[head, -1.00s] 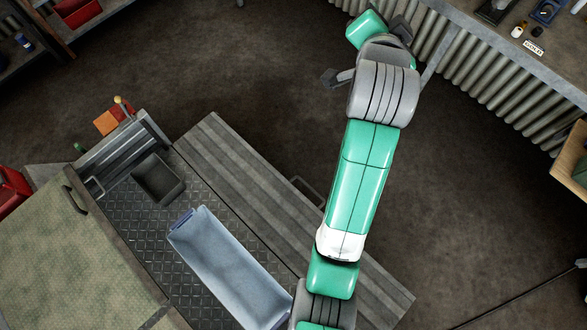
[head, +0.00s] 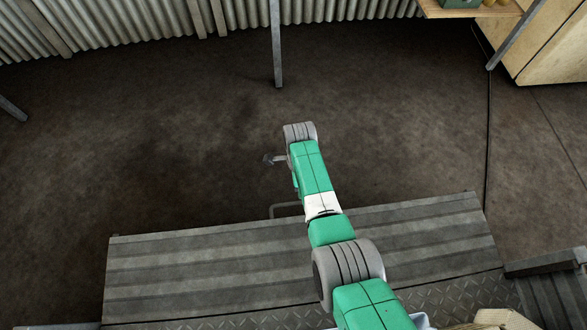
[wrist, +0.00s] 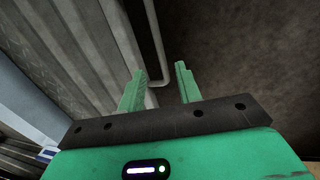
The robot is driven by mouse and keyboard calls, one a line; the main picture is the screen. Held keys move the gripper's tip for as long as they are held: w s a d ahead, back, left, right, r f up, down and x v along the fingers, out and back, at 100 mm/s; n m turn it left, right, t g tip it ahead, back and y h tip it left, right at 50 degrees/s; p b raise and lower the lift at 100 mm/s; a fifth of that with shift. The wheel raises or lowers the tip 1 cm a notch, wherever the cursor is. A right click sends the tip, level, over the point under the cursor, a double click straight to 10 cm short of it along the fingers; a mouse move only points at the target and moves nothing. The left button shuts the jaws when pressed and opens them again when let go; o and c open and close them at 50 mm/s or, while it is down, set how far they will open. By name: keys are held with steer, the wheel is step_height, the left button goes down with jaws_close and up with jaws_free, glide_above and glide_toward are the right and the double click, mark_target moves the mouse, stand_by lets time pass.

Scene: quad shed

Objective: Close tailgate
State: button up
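The tailgate (head: 210,262) is a grey ribbed panel that lies lowered and flat at the edge of the truck bed. Its handle (head: 287,206) is a thin grey loop on the outer edge, partly covered by my arm in the head view. In the wrist view the ribbed tailgate (wrist: 85,45) fills the left side and the handle (wrist: 157,45) runs beside it. My gripper (wrist: 160,70) is open, its two green fingers apart. The handle's bent corner appears in the gap between the fingertips; I cannot tell the depth between them. The head view hides the fingers.
The diamond-plate bed (head: 250,318) borders the tailgate at the bottom. The brown floor (head: 150,160) beyond the tailgate is mostly clear. A grey post (head: 276,45) stands near the corrugated wall (head: 130,20). A wooden cabinet (head: 555,45) is at upper right.

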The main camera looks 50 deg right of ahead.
steer(key=f+b, duration=0.1)
steer(key=f, duration=0.1)
steer(key=f+b, duration=0.2)
steer(key=f, duration=0.1)
steer(key=s+a+f+b, duration=0.1)
steer(key=f, duration=0.1)
steer(key=shift+a+f, duration=0.1)
steer(key=shift+f, duration=0.25)
steer(key=shift+r, duration=0.1)
jaws_close()
